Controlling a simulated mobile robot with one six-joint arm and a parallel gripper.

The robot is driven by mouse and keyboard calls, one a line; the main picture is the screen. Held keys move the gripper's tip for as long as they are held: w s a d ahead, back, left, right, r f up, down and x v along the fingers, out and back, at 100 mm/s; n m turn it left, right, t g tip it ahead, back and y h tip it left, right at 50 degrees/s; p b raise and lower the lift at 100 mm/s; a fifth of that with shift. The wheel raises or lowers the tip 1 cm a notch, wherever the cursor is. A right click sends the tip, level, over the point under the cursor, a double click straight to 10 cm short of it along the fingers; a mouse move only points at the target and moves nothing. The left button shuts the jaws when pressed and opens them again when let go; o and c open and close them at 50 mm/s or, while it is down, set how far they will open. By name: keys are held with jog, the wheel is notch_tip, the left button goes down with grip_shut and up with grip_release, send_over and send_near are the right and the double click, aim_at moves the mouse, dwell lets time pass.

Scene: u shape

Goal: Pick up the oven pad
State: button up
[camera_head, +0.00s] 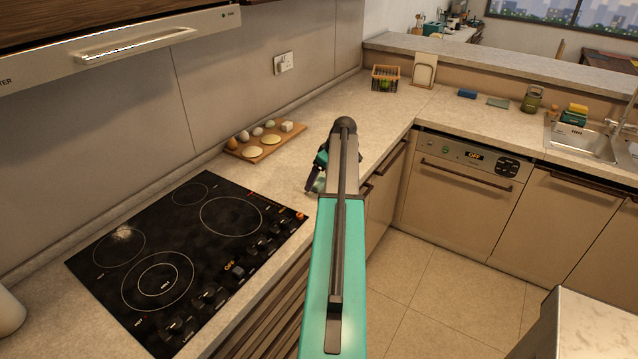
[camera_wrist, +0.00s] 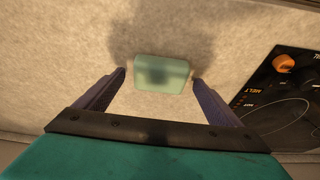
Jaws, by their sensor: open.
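The oven pad (camera_wrist: 161,72) is a pale green, rounded rectangle on the speckled counter, just beyond and between my fingertips in the wrist view. My gripper (camera_wrist: 158,77) is open, with one dark finger on each side of the pad. A small gap shows on the left; the right tip is very close to the pad's edge, and I cannot tell if it touches. In the head view my gripper (camera_head: 313,186) is low over the counter, right of the hob, and my arm hides most of the pad.
The black hob (camera_head: 190,258) lies close by on the left. A wooden board (camera_head: 266,141) with eggs and other food is behind it. A wire basket (camera_head: 385,78) stands in the far corner. The counter's front edge is near my gripper. The counter between board and basket is clear.

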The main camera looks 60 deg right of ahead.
aim_at(321, 180)
jog(key=shift+c, duration=0.4)
jog(key=c, duration=1.1)
jog(key=shift+o, duration=0.2)
jog(key=shift+r, duration=0.2)
jog(key=shift+r+b, duration=0.9)
jog(key=shift+r, duration=0.35)
jog(key=shift+s+r, duration=0.15)
jog(key=shift+r, duration=0.15)
jog(key=s+a+b, duration=0.2)
jog(key=s, duration=0.5)
jog(key=s+a+r+b, duration=0.1)
jog(key=s+a+b, duration=0.1)
jog(key=s, duration=0.6)
jog(key=shift+a+r+b, duration=0.15)
jog(key=shift+r+b, duration=0.15)
jog(key=shift+b, duration=0.15)
